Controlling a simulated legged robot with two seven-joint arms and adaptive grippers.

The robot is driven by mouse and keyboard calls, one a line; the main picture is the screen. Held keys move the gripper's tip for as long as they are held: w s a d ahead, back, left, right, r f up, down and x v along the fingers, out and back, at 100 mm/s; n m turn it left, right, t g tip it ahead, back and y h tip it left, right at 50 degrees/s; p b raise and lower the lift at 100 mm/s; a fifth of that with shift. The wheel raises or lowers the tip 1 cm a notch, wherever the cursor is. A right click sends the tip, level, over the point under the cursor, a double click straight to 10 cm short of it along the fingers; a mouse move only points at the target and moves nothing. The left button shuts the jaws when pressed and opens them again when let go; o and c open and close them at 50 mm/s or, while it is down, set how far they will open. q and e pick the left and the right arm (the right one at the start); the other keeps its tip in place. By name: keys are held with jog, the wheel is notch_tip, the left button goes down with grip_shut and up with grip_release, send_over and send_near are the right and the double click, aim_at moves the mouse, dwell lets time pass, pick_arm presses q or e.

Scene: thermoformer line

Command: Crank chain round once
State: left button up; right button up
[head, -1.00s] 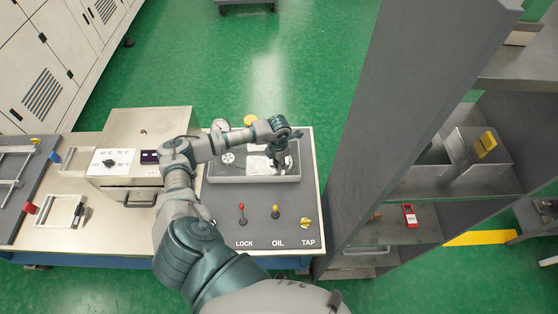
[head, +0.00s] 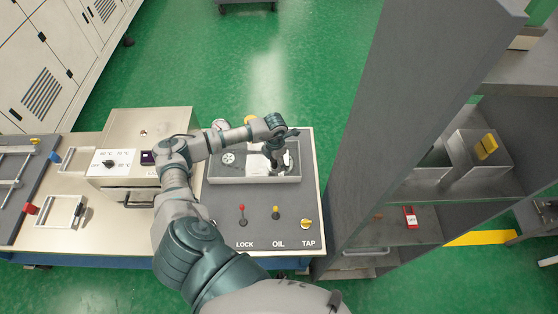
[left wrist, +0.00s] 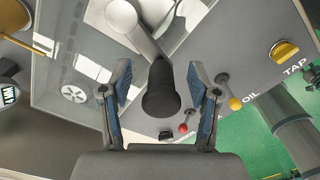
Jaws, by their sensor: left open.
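A crank with a black handle (left wrist: 162,92) and a pale grey arm (left wrist: 132,25) shows in the left wrist view. My left gripper (left wrist: 160,80) is open, with one finger on each side of the black handle; I cannot tell whether either finger touches it. In the head view my left gripper (head: 274,156) points down over the grey shallow tray (head: 235,180), and it hides the crank there. A small spoked wheel (head: 228,158) sits at the tray's left; it also shows in the left wrist view (left wrist: 73,93). I cannot make out a chain. My right gripper is out of view.
In front of the tray are a red LOCK lever (head: 242,213), a yellow OIL lever (head: 276,212) and a yellow TAP knob (head: 306,224). A heater box (head: 130,150) stands left. A tall grey shelf (head: 385,120) stands close on the right. A gauge (head: 220,125) is behind the tray.

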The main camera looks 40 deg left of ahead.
pick_arm(q)
notch_tip(320, 180, up, 3)
jog(key=shift+d+f+p, duration=0.1)
jog(key=shift+f+p, duration=0.05)
jog(key=shift+p, duration=0.55)
jog(key=shift+r+p, duration=0.8)
jog(key=shift+r, duration=0.5)
jog(key=shift+o, duration=0.2)
jog(key=o, duration=0.5)
jog(key=shift+r, duration=0.15)
notch_tip(320, 180, up, 12)
jog(key=shift+w+f, duration=0.1)
jog(key=shift+f, duration=0.15)
